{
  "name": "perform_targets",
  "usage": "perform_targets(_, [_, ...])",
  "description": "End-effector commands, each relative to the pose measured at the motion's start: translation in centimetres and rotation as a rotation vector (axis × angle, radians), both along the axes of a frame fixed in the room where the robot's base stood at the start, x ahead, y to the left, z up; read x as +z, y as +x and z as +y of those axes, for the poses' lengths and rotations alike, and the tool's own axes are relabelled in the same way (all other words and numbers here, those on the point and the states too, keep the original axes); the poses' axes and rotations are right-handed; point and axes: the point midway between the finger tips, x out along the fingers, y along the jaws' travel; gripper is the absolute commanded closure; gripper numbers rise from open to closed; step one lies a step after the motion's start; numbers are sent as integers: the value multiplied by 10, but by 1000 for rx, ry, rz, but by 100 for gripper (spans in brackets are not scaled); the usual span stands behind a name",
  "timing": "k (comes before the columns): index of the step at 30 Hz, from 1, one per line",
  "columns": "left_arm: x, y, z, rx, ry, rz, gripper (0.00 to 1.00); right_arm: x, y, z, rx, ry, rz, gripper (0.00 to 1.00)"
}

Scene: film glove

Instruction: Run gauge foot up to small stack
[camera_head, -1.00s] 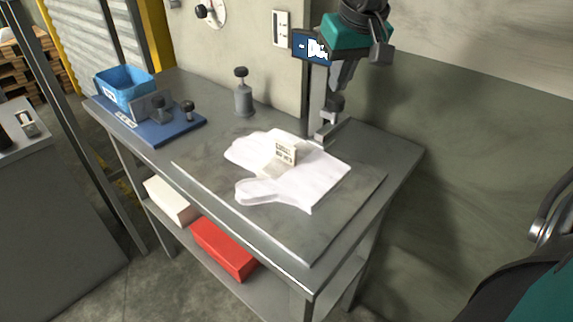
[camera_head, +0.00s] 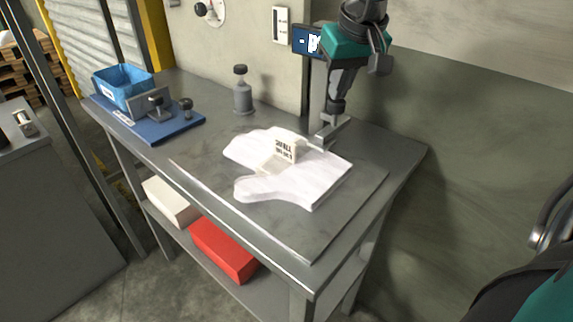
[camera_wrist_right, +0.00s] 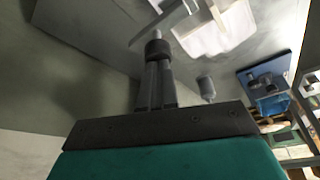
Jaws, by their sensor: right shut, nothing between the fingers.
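The small stack (camera_head: 287,150), a white bundle with a "SMALL" label, stands on white glove-shaped film sheets (camera_head: 265,187) on the bench. The gauge foot (camera_head: 326,136), a grey bar, lies just right of the stack; its near end is close to the stack, and I cannot tell whether they touch. My right gripper (camera_head: 338,97) is shut and empty, pointing down with its tips at the dark knob above the foot. In the right wrist view the gripper (camera_wrist_right: 157,75) meets the black knob (camera_wrist_right: 157,48), with the white sheets (camera_wrist_right: 207,35) beyond. My left gripper is not in view.
A blue board (camera_head: 175,129) with dark fixtures and a blue bin (camera_head: 125,90) stand at the bench's left. A grey bottle-like holder (camera_head: 242,95) stands at the back. A display (camera_head: 308,41) is by the wall. The bench front is clear.

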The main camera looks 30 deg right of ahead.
Motion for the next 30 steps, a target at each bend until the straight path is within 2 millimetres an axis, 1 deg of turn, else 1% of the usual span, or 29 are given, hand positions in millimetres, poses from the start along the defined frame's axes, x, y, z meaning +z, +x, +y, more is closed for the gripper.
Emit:
perform_targets(1, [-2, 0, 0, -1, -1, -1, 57, -4, 0, 0, 0, 0, 2, 100])
perform_targets(9, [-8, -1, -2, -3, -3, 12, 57, -12, 0, 0, 0, 0, 2, 100])
perform_targets(30, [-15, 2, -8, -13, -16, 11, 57, -33, 0, 0, 0, 0, 1, 100])
